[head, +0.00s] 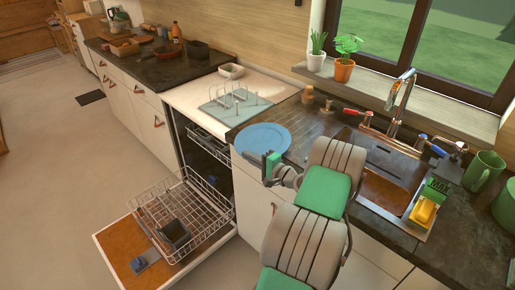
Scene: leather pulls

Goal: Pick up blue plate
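The blue plate (262,137) lies flat on the dark counter, left of the sink and near the counter's front edge. My gripper (270,160) is at the plate's front right rim, in front of part of it. The fingers look small and partly hidden by my own wrist, so I cannot tell whether they touch the plate or how far apart they are.
The dishwasher door (120,262) hangs open with its lower rack (180,205) pulled out. A dish rack (236,101) stands on the white counter behind. The sink (385,190), a faucet (402,92) and a green mug (484,170) are to the right. Potted plants stand on the sill.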

